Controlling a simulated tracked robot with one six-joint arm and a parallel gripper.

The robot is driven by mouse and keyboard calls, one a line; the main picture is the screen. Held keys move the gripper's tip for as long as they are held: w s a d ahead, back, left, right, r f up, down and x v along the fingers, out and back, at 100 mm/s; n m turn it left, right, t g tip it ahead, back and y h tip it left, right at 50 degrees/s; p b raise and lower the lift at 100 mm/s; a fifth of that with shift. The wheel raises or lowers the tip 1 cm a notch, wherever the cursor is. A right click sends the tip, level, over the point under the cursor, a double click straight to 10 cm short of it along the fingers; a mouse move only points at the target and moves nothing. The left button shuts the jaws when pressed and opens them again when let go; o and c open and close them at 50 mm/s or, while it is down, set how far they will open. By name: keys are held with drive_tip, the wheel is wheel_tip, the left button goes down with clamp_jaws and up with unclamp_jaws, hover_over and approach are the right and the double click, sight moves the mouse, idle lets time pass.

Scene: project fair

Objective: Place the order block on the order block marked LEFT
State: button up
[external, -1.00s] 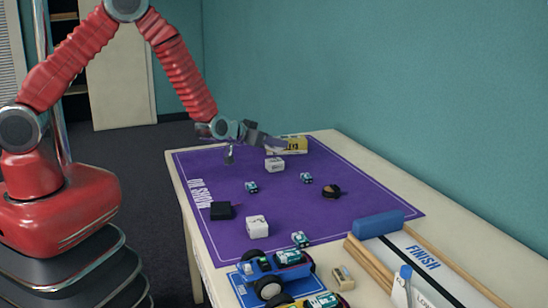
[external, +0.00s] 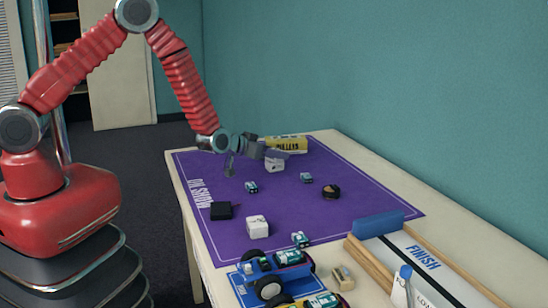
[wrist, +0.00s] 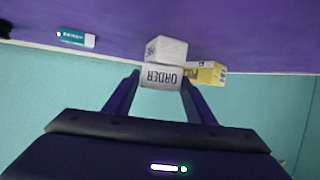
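A white block (external: 275,166) stands on the far part of the purple mat, under and in front of my gripper (external: 276,154). In the wrist view the white block (wrist: 163,76) shows the word ORDER, upside down, on one face. My gripper's fingers (wrist: 160,80) are apart, one at each side of the block; I cannot tell whether they touch it. A second white block (external: 257,227) sits on the near part of the mat with a faint mark on it. I cannot read LEFT on either block.
The purple mat (external: 285,205) also holds a black box (external: 221,210), a dark round item (external: 331,191) and small teal-white boxes (external: 251,187). A yellow box (external: 290,144), also in the wrist view (wrist: 206,72), stands behind the far block. Wheeled models (external: 274,272) fill the near end.

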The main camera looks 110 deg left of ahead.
drive_tip(key=shift+o, duration=1.1)
drive_tip(key=shift+r, duration=0.2)
drive_tip(key=v, duration=1.2)
drive_tip(key=shift+f, duration=0.15)
